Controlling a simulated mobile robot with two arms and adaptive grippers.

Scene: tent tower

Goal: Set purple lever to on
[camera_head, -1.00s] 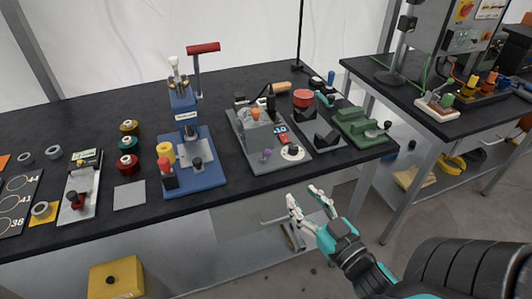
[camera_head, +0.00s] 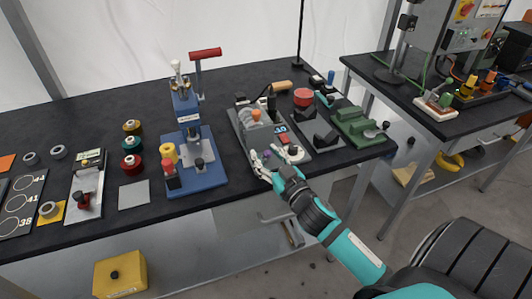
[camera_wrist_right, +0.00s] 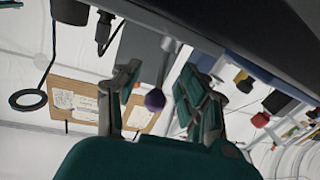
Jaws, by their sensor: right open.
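The purple lever (camera_head: 266,155) is a small knob on a thin stem at the front of a grey machine (camera_head: 262,133). Its round purple tip also shows in the right wrist view (camera_wrist_right: 155,99), between the two fingers. My right gripper (camera_head: 272,163) is at the front of this machine, with its open fingers around the knob. In the right wrist view a gap shows between each finger and the knob. The fingers partly cover the machine's front in the head view. My left gripper is out of view.
A blue press (camera_head: 190,150) with a red handle stands left of the machine. A green vise-like fixture (camera_head: 357,125) and black blocks stand to its right. The machine has an orange knob (camera_head: 255,115) and a small display (camera_head: 281,128).

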